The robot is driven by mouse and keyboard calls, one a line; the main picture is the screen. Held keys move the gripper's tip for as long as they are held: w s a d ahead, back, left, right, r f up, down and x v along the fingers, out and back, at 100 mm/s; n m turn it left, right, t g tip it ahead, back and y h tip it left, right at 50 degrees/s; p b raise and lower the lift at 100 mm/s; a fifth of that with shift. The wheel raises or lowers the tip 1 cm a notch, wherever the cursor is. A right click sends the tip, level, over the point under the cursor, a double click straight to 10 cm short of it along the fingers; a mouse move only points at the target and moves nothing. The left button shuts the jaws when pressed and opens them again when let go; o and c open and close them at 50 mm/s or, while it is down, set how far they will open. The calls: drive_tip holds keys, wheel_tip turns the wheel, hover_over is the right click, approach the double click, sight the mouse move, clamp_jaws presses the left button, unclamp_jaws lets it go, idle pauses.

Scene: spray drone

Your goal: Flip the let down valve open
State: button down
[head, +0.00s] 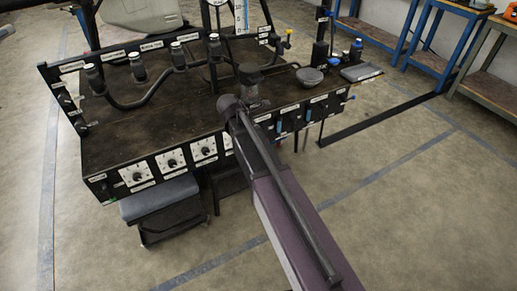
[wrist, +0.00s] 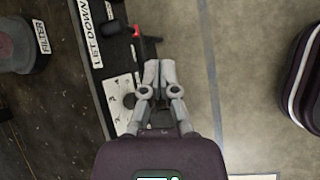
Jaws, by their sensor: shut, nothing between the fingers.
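In the wrist view, a white label reading LET DOWN (wrist: 88,32) lies along the bench's dark edge. Beside it, a small valve with a red part (wrist: 137,31) and a dark lever sticks out past the edge over the floor. My gripper (wrist: 159,66) is shut and empty, its grey fingertips together just below the valve in the picture. A small gap seems to lie between them, but I cannot tell their difference in height. In the head view my arm reaches the bench's front edge and hides part of it; the let down valve cannot be made out there.
The dark bench (head: 150,110) carries a front panel with several dials (head: 172,160) and a rear pipe with several valves (head: 137,68). A round part labelled FILTER (wrist: 18,45) stands left in the wrist view. Bare floor (head: 400,190) lies in front of the bench.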

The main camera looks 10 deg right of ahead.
drive_tip(key=w+a+f+n+t+h+b, duration=0.1)
drive_tip(key=w+a+f+n+b, duration=0.1)
drive_tip(key=w+f+n+b, duration=0.3)
drive_tip(key=shift+a+f+b, duration=0.35)
drive_tip(key=shift+f+b, duration=0.7)
drive_tip(key=shift+b, duration=0.15)
drive_tip(key=shift+f, duration=0.1)
drive_tip(key=b+x, duration=0.7)
drive_tip(key=x, duration=0.3)
drive_tip(key=shift+d+r, duration=0.15)
drive_tip(key=shift+r, duration=0.1)
